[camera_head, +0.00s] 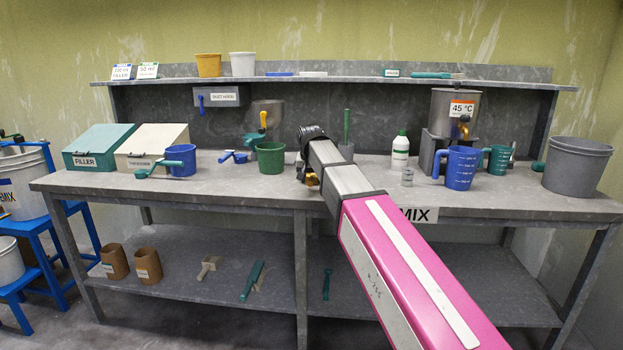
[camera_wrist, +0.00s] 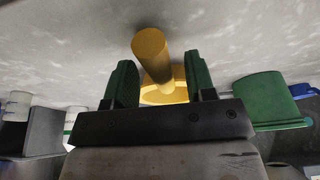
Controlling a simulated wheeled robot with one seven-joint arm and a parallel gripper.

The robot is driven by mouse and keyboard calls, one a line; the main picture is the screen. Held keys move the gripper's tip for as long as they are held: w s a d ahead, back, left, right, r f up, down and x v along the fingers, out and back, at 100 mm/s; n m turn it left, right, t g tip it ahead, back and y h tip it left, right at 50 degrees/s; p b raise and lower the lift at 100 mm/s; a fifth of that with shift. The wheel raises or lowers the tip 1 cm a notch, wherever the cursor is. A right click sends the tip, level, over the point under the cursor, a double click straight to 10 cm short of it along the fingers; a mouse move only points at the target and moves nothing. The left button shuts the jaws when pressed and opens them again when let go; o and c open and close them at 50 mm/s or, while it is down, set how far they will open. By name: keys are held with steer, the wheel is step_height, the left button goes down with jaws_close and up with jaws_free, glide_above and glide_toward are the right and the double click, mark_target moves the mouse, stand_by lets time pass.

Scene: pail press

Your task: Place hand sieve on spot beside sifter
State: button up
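My gripper (camera_wrist: 162,85) is open, its two green-padded fingers parted. A yellow piece (camera_wrist: 152,55), a thick round rod with a wider rim at one end, shows between and beyond the fingers. I take it for the hand sieve, but its far part is hidden. I see no clear grip on it. In the head view a bit of yellow (camera_head: 312,180) shows under the end of my arm, above the bench. A grey drum with a yellow handle (camera_head: 263,119), possibly the sifter, stands at the back, left of my gripper. The spot beside it is not clearly seen.
A green pail (camera_head: 270,159) stands close left of my gripper and also shows in the wrist view (camera_wrist: 262,100). A white bottle (camera_head: 400,150) and metal tank (camera_head: 455,112) stand right.

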steer(key=v, duration=1.2)
steer(key=shift+r, duration=0.1)
stand_by(0.4)
